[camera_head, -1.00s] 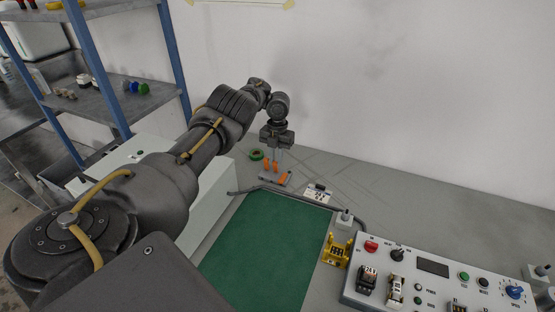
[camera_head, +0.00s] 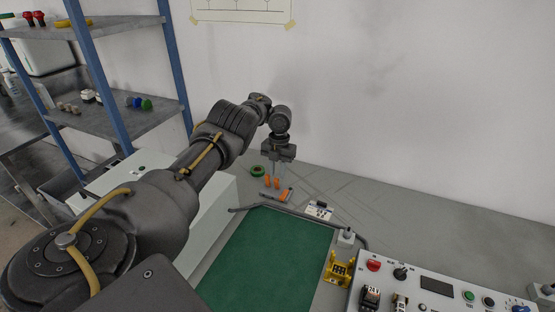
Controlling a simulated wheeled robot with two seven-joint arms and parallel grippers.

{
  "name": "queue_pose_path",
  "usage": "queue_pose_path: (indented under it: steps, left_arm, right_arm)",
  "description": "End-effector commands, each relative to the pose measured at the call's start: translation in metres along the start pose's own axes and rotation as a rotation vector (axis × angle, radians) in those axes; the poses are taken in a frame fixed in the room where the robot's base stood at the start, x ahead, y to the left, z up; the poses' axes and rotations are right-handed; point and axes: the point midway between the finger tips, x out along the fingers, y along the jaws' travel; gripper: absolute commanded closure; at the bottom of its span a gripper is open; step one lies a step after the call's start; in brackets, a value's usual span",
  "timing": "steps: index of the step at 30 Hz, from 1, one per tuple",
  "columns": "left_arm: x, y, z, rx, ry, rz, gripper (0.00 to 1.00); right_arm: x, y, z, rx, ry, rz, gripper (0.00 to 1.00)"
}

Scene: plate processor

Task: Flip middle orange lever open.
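Several small orange levers stand at the back of the bench, below my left gripper (camera_head: 276,174). The left lever (camera_head: 267,181) and the middle lever (camera_head: 277,183) look upright. The right lever (camera_head: 287,194) looks tilted. My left gripper points down, with its thin fingers at or just above the middle lever. The fingers are too small and blurred to tell their gap or whether they touch the lever. My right gripper is not in view.
A green mat (camera_head: 268,258) with a dark rail along its back edge lies in front of the levers. A green ring (camera_head: 258,171) is left of them. A white control panel (camera_head: 440,287) and a yellow block (camera_head: 337,268) are at right. A shelf (camera_head: 120,110) stands at left.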

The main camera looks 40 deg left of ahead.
Motion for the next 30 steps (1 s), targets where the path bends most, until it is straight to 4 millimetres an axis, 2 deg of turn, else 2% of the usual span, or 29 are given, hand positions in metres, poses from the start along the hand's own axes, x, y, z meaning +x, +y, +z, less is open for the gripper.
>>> queue_pose_path:
  steps: [1, 6, 12, 15, 26, 29, 30]
  left_arm:
    - [-0.012, 0.0, 0.0, 0.0, -0.003, -0.004, 0.75]
    - [-0.047, 0.0, 0.0, -0.001, -0.002, -0.005, 0.75]
    - [-0.078, 0.001, -0.001, -0.002, -0.001, -0.001, 0.75]
    - [-0.087, 0.001, -0.001, -0.001, 0.0, -0.001, 0.75]
    - [-0.091, 0.002, -0.001, -0.001, 0.001, 0.001, 0.75]
    - [-0.087, 0.002, -0.001, -0.002, 0.006, 0.002, 0.64]
    - [-0.081, 0.006, -0.003, -0.008, 0.013, 0.005, 0.64]
  right_arm:
    - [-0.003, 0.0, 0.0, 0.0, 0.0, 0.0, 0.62]
    - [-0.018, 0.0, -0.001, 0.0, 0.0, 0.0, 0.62]
    - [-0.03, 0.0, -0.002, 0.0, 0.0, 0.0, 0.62]
    - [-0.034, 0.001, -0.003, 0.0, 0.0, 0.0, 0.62]
    - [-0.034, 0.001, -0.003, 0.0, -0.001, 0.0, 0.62]
    - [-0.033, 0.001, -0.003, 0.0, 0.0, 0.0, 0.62]
    - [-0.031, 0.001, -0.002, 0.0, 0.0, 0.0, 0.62]
